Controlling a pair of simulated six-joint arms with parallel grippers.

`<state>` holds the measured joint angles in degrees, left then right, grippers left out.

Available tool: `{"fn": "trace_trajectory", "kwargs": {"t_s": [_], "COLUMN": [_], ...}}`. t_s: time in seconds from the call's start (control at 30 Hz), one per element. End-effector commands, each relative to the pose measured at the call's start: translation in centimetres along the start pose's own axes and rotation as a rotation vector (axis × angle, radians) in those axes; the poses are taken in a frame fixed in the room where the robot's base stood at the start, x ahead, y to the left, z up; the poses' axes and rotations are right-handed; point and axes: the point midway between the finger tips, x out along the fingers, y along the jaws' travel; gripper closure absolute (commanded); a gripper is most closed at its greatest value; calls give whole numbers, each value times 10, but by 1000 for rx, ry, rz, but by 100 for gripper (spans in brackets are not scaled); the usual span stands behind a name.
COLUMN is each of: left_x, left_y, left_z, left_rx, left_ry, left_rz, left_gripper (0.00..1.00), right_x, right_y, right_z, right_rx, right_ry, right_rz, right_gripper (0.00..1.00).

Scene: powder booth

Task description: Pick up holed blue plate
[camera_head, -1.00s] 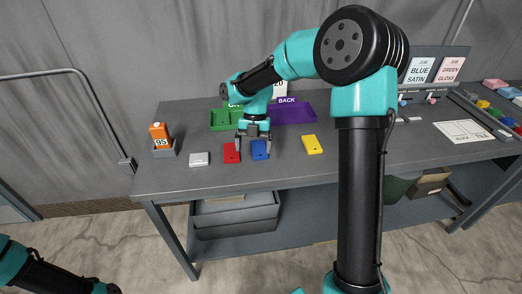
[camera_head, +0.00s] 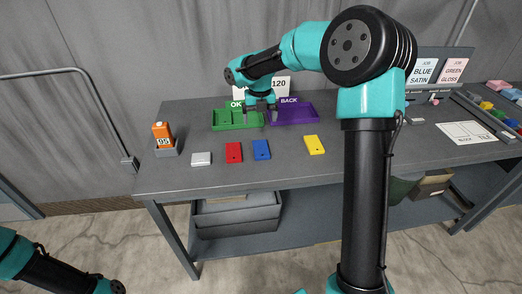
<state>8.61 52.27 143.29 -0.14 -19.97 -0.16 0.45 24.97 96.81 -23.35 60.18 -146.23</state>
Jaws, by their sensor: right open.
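The blue plate (camera_head: 261,150) lies flat on the grey table (camera_head: 350,160), between the red plate (camera_head: 234,152) and the yellow plate (camera_head: 314,145). A small dark spot on it may be its hole. My right gripper (camera_head: 262,122) is open and empty. It hangs behind and above the blue plate, in front of the gap between the green tray (camera_head: 238,126) and the purple tray (camera_head: 305,119). My left arm shows only in part at the lower left, and its gripper is not in view.
A white plate (camera_head: 201,159) lies left of the red one. An orange device marked 95 (camera_head: 162,134) stands at the table's left end. A white marked sheet (camera_head: 467,133) lies at the right. The front strip of table is clear.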

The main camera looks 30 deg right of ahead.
Motion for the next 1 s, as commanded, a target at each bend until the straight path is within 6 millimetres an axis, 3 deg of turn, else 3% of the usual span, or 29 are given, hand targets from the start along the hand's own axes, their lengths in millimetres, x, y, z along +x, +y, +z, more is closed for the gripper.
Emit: {"fn": "trace_trajectory", "kwargs": {"t_s": [0.43,1.0], "left_x": [0,0], "left_y": [0,0], "left_z": [0,0], "left_rx": [0,0], "left_ry": [0,0], "left_rz": [0,0], "left_gripper": [13,13], "right_x": [75,90], "right_y": [0,-1], "right_z": [-1,-1], "right_rx": [1,1], "right_ry": [4,2], "right_rz": [0,0], "right_gripper": [8,8]}}
